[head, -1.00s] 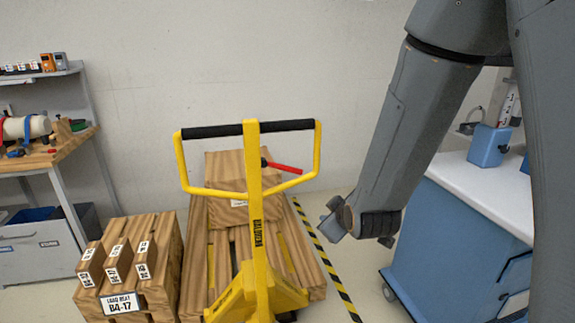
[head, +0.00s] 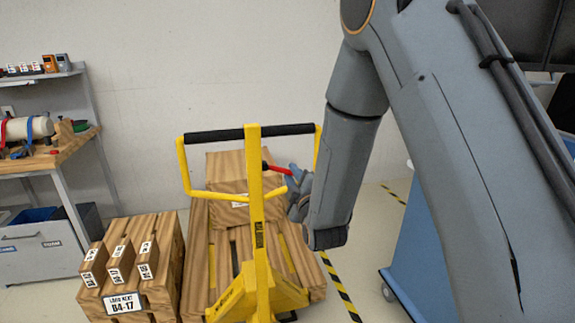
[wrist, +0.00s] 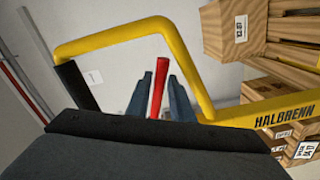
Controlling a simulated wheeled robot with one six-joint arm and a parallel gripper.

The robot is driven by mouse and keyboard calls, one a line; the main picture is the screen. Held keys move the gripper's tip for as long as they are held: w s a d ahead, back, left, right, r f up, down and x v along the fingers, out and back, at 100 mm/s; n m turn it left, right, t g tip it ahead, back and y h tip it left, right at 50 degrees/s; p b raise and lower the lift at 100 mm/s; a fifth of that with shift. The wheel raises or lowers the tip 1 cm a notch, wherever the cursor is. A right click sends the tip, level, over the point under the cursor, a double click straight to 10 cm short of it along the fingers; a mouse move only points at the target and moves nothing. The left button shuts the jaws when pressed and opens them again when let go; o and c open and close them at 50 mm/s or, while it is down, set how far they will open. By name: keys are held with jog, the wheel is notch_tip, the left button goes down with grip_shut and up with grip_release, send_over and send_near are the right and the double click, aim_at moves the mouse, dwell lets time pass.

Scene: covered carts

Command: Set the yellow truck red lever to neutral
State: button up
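The yellow truck (head: 258,235) stands in the middle of the head view, its upright post topped by a loop handle with a black grip bar. Its red lever (head: 277,170) sticks out to the right of the post, inside the loop, and tilts slightly down at its outer end. My gripper (head: 291,178) is at the lever's outer end, inside the right side of the loop. In the wrist view, the red lever (wrist: 159,90) lies between the two fingers of my gripper (wrist: 158,82), which stand apart with narrow gaps beside it. Contact cannot be told.
Wooden crates and a pallet (head: 196,255) stand behind the truck, and a labelled crate stack (head: 165,260) at left. A workbench (head: 50,160) is at far left, a blue cart (head: 415,250) at right.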

jog(key=shift+p+x, duration=0.6)
jog(key=shift+x, duration=2.15)
jog(key=shift+c, duration=0.4)
grip_shut()
